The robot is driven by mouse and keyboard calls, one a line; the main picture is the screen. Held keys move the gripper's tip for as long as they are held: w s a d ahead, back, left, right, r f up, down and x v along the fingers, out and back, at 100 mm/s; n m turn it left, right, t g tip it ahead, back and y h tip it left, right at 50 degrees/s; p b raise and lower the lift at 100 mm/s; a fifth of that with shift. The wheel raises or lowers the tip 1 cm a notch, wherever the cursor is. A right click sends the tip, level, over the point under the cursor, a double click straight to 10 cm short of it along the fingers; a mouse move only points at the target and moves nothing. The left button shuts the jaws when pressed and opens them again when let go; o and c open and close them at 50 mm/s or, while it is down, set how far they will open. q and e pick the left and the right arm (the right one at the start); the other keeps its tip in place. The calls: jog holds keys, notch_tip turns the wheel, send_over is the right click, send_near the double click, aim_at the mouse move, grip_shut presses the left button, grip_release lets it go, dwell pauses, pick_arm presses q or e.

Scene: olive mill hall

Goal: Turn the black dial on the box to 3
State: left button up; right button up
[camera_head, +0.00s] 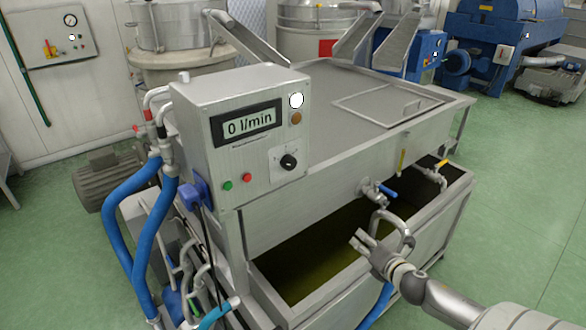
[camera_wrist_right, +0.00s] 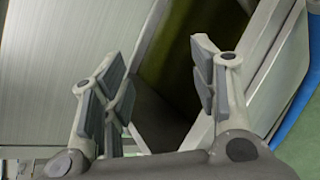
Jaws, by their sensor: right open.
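The grey metal box (camera_head: 195,120) stands at the front left corner of the large steel tank, in the head view. Its black dial (camera_head: 288,161) sits low on the right of its front face, on a pale scale plate whose marks are too small to read. The display (camera_head: 248,122) on the box reads 0 l/min. My right gripper (camera_head: 363,241) is open and empty, right of and below the dial, over the lower trough. Its open fingers also show in the right wrist view (camera_wrist_right: 155,85). The dial does not show there. My left gripper is not in view.
A green button (camera_head: 227,186) and a red button (camera_head: 247,177) sit left of the dial. A blue-handled valve (camera_head: 380,190) is close above my right gripper. The lower trough (camera_head: 420,262) holds dark liquid. Blue hoses (camera_head: 125,225) run down at the left.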

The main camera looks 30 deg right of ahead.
jog(key=w+a+r+n+t+y, duration=0.1)
jog(key=w+a+r+n+t, duration=0.15)
jog(key=r, duration=0.45)
jog(key=w+a+r+n+t+y, duration=0.1)
jog(key=w+a+r+n, duration=0.1)
jog(key=a+r+n, duration=0.3)
jog(key=n+t+y, duration=0.2)
jog(key=n+y, duration=0.2)
jog(key=n, duration=0.2)
send_near(292, 165)
jog(key=shift+h, duration=0.3)
jog(key=shift+w+a+r, duration=0.15)
jog(key=shift+w+r, duration=0.05)
jog(key=shift+w, duration=0.85)
jog(key=shift+w+a+r, duration=0.15)
jog(key=shift+w, duration=0.85)
jog(key=shift+w+a+p, duration=0.1)
jog(key=shift+w+p, duration=0.7)
jog(key=shift+w, duration=1.05)
jog(key=shift+w+a+f, duration=0.1)
jog(key=shift+w+f, duration=0.05)
jog(key=shift+w, duration=0.65)
jog(key=c, duration=1)
jog(key=shift+c, duration=0.2)
